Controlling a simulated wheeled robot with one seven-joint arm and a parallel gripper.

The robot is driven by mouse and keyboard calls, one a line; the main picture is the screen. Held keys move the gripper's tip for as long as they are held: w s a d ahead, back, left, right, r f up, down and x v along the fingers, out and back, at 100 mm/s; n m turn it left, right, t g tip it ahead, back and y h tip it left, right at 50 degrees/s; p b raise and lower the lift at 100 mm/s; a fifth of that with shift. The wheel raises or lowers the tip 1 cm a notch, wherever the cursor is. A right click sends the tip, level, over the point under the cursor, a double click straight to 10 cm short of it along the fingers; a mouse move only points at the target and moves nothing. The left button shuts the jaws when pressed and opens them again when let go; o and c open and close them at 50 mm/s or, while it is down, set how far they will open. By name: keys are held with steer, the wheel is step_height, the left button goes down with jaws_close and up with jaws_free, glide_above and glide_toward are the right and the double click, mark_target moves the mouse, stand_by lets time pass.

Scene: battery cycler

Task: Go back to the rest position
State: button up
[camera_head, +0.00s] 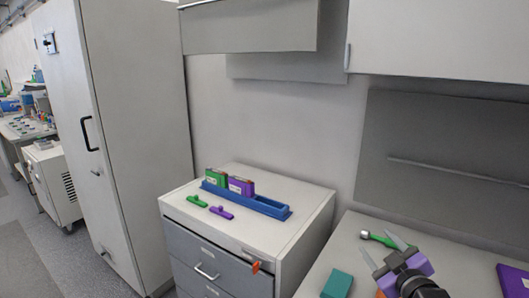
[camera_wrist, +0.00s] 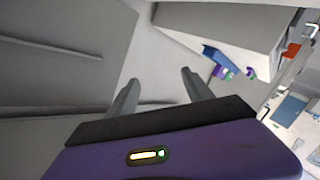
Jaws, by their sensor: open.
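My gripper (camera_head: 387,259) is at the lower right of the head view, above the right-hand bench. Its two fingers are apart with nothing between them. In the wrist view my gripper (camera_wrist: 158,92) also shows its fingers spread and empty, in front of grey and white surfaces. The purple gripper body fills the bottom of the wrist view.
A white cabinet (camera_head: 290,192) with grey drawers holds a blue rack (camera_head: 270,208) with a green and a purple block. Green (camera_head: 197,201) and purple (camera_head: 222,212) pieces lie before it. A teal block (camera_head: 337,284) and green-handled tool (camera_head: 378,239) lie on the bench.

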steer(key=s+a+f+m, duration=0.2)
steer(key=s+f, duration=0.1)
steer(key=s, duration=1.4)
steer(key=s+a+f+m+g, duration=0.1)
steer(key=s+a+f+m, duration=0.2)
steer(key=s, duration=1.3)
steer(key=s+a+f+m, duration=0.2)
steer(key=s+a+f, duration=0.1)
steer(key=s, duration=1.4)
steer(key=shift+s+a+m+h+b, duration=0.15)
steer(key=shift+s+m+h+b, duration=0.15)
steer(key=shift+m+h+b, duration=0.15)
